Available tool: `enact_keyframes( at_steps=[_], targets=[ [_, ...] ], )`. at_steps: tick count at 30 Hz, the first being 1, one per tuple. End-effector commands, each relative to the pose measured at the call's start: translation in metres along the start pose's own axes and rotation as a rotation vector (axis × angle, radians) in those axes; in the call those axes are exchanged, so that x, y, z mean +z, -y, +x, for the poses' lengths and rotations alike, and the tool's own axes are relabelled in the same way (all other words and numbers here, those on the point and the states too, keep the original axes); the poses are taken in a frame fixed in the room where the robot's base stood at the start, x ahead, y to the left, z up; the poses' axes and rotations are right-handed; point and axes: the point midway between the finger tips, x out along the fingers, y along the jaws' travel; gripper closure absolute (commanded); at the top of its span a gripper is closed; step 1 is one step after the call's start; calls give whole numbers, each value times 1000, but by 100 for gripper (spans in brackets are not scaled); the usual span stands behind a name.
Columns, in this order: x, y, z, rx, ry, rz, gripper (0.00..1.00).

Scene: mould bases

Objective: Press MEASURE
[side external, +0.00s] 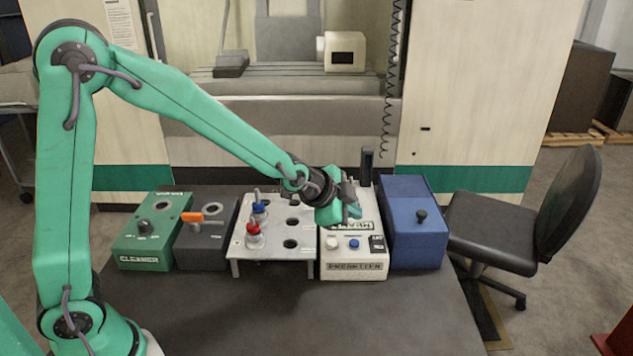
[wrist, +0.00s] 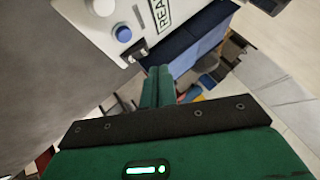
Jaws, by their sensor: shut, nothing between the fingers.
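The white presetter box (side external: 345,268) stands on the dark bench, with a white button (side external: 332,243) and a blue button (side external: 354,244) on its top. Their small labels are too small to read, so I cannot tell which is MEASURE. My gripper (side external: 350,213) is shut and empty, above the box and behind the buttons, hiding part of its top. In the wrist view the green fingers (wrist: 157,88) are together, apart from the blue button (wrist: 123,33) and the white button (wrist: 104,7), both at the upper left.
A blue box (side external: 412,240) with a dark knob stands right of the presetter. A grey rack (side external: 270,255) with red and blue tool holders stands left of it, then a dark box with an orange lever (side external: 191,217) and the green cleaner (side external: 145,250). The bench front (side external: 290,315) is clear.

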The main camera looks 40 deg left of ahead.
Motion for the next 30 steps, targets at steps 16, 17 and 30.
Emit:
enact_keyframes(
  at_steps=[16, 17, 30],
  targets=[
    [24, -23, 32, 1, 1, 0, 100],
    [25, -24, 33, 1, 1, 0, 100],
    [26, -25, 34, 0, 0, 0, 100]
  ],
)
